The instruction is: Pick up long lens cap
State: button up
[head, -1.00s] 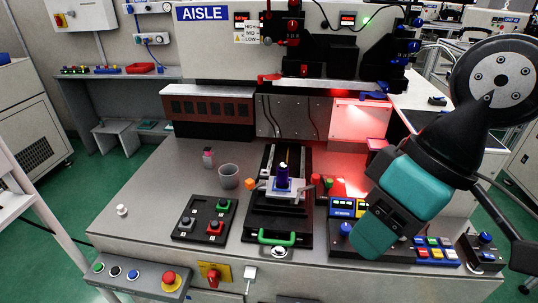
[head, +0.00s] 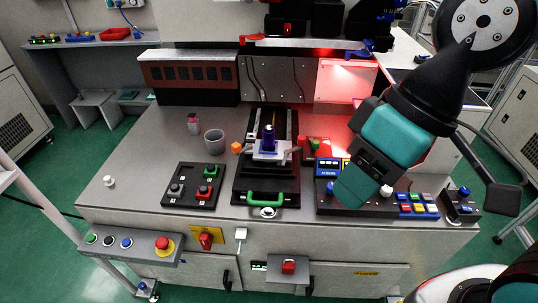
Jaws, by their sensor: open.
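A dark blue-purple cylinder (head: 268,139) stands upright on a white plate (head: 268,153) of the black slide stage at the middle of the bench. I cannot tell whether it is the long lens cap or a lens. A small white knob-like piece (head: 109,181) stands alone at the bench's left, and a pink-topped bottle (head: 194,123) stands further back. My gripper (head: 352,190), at the end of the teal and black arm, hangs over the right part of the bench, apart from the cylinder. It is open, and nothing shows held in it.
A control panel with coloured buttons (head: 417,203) lies at the right, partly under my gripper. The bench's left side is mostly clear.

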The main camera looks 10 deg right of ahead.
aim_at(109, 182)
jog(key=u, duration=1.25)
